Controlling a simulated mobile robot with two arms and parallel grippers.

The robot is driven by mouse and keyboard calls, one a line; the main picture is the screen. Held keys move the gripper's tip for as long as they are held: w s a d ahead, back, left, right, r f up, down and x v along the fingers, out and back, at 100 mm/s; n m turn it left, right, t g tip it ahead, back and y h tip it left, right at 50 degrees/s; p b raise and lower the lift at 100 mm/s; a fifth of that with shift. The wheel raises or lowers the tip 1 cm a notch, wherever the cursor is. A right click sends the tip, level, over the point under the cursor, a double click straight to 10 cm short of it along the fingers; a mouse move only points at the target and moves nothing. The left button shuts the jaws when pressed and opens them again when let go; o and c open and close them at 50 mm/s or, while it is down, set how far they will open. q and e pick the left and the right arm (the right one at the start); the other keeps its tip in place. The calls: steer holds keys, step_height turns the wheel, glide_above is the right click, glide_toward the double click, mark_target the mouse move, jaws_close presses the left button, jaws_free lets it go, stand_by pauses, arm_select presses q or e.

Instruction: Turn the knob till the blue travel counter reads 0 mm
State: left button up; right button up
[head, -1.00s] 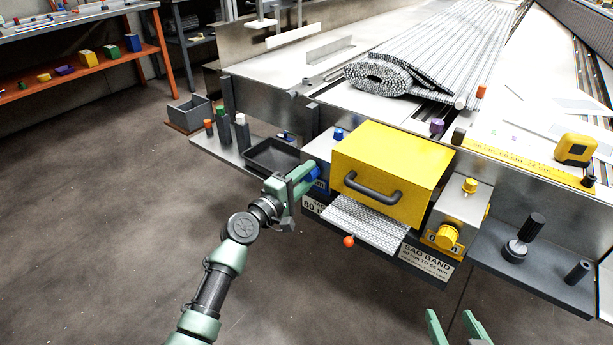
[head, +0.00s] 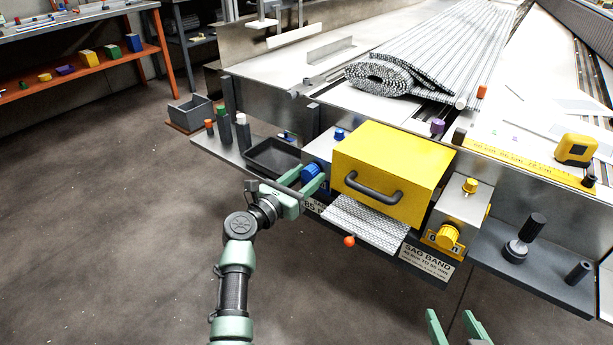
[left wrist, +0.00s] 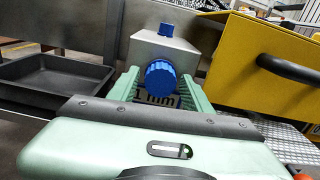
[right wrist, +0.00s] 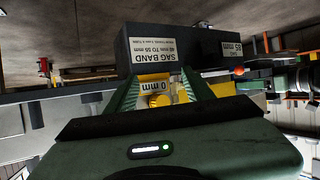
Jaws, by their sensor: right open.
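The blue knob (head: 311,172) is on the front of the grey block left of the yellow cover; it also shows in the left wrist view (left wrist: 160,78). Below it the blue travel counter (left wrist: 160,101) shows "mm"; its number is partly hidden and I cannot read it surely. My left gripper (head: 312,184) is open, its fingers on either side of the knob with gaps. My right gripper (head: 453,325) is open and empty at the bottom edge, below the yellow knob (head: 447,236). The yellow counter (right wrist: 156,87) reads 0 mm, upside down in the right wrist view.
The yellow cover (head: 390,165) with its dark handle stands right of the blue knob. A sign (head: 425,262) reads SAG BAND; the sag readout (right wrist: 231,48) shows 85 mm. A dark tray (head: 272,155) lies left. An orange ball (head: 349,241) sticks out below the mesh.

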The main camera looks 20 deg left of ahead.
steer(key=shift+s+d+f+g+h+p, duration=0.25)
steer(key=shift+s+d+f+g, duration=0.1)
steer(key=shift+s+f+g, duration=0.45)
steer(key=shift+s+d+f+g+h+p, duration=0.25)
steer(key=shift+s+f+g, duration=0.3)
steer(key=shift+f, duration=0.35)
steer(key=shift+d, duration=0.1)
